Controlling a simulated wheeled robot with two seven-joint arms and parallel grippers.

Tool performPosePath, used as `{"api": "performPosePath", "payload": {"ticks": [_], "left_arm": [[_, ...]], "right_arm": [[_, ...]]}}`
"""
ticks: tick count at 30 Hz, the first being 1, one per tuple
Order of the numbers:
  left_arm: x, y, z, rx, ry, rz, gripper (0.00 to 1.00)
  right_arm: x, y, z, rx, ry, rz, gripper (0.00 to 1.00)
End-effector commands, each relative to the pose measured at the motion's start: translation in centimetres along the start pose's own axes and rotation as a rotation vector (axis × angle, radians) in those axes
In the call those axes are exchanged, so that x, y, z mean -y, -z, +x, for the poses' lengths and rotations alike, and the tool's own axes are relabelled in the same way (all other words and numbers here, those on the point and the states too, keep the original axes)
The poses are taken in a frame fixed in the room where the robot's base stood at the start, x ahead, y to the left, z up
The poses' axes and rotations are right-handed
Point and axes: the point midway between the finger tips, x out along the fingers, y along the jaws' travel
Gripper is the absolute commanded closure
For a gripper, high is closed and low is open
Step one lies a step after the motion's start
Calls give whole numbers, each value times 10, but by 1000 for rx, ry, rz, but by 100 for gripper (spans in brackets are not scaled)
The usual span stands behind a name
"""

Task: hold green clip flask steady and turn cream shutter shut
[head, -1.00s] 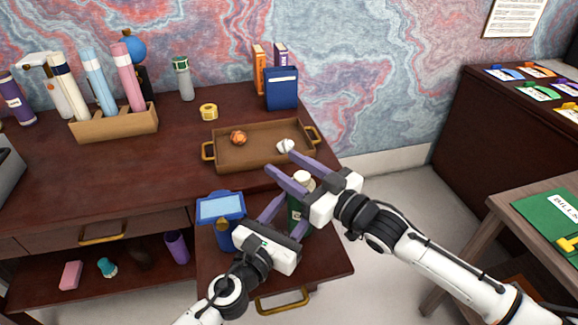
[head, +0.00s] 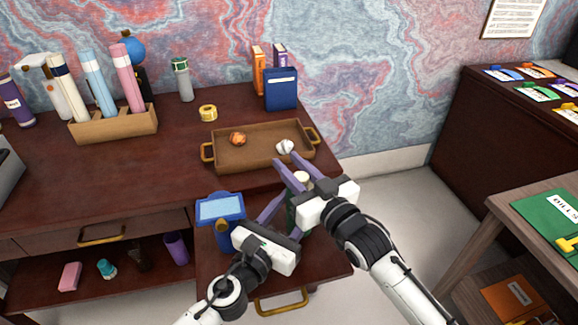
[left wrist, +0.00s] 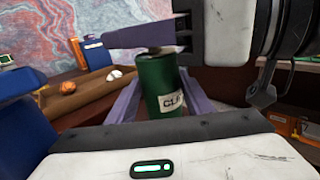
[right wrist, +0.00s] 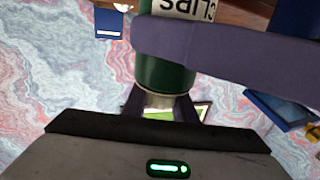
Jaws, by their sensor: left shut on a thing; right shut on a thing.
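The green flask (head: 292,216) stands upright on the lower right part of the desk, largely hidden by my grippers. Its label, partly covered, shows in the left wrist view (left wrist: 172,101). My left gripper (left wrist: 160,88) is shut on the flask's green body, one finger on each side. The cream shutter (head: 301,177) is at the flask's top. My right gripper (head: 298,170) is shut on this shutter from above the left gripper. In the right wrist view the flask (right wrist: 165,75) appears upside down, with a left finger crossing it. I cannot tell how far the shutter is turned.
A blue container (head: 224,235) stands close left of the flask. Behind it lies a brown tray (head: 228,160) with an orange ball (head: 238,139) and a white ball (head: 285,147). A blue book (head: 281,90) stands behind the tray. The desk's middle left is clear.

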Motion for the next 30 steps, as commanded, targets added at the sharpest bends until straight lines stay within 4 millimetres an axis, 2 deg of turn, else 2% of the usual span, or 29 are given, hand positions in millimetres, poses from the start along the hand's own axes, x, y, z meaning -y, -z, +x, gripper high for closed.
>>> {"api": "performPosePath", "payload": {"ticks": [1,14,15,18,26,30], "left_arm": [[3,1,0,-2,6,-2,80],[2,2,0,-3,4,0,80],[2,2,0,-3,4,0,80],[2,2,0,-3,3,0,80],[1,2,0,-3,2,0,80],[1,2,0,-3,2,0,80]], "right_arm": [[5,4,0,-9,-11,10,97],[0,2,-1,-3,-42,4,97],[0,2,-1,-3,-42,4,70],[0,2,-1,-2,-43,4,56],[-2,0,-1,2,-45,3,56],[-2,-1,-10,3,-46,3,56]]}}
